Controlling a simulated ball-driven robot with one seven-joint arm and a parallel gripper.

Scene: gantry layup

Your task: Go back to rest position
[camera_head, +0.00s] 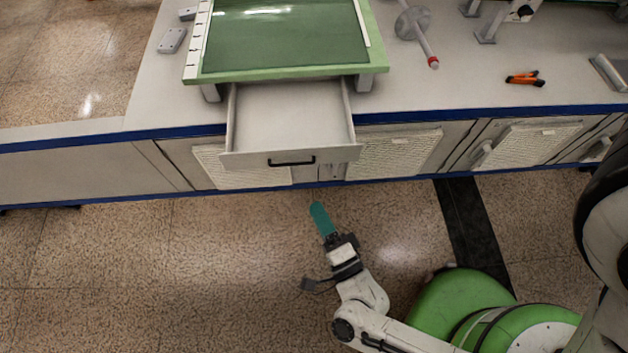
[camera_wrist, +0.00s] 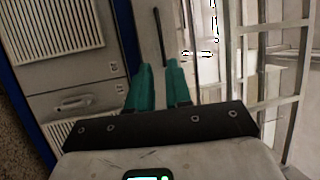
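My gripper (camera_head: 320,214) is in front of the bench, over the floor, apart from the open drawer (camera_head: 288,118). In the wrist view my gripper (camera_wrist: 159,68) shows two teal fingers with a narrow gap between them and nothing held. The drawer is pulled out of the bench and looks empty. Its black handle (camera_head: 291,161) is on the front panel, beyond my fingertips; the handle also shows in the wrist view (camera_wrist: 161,38).
The bench (camera_head: 460,85) with blue edging carries a green cutting board (camera_head: 285,40), an orange-handled tool (camera_head: 524,79) and a roller shaft (camera_head: 425,45). The pulled-out drawer juts over the floor. Open floor (camera_head: 150,270) lies to the left of my arm.

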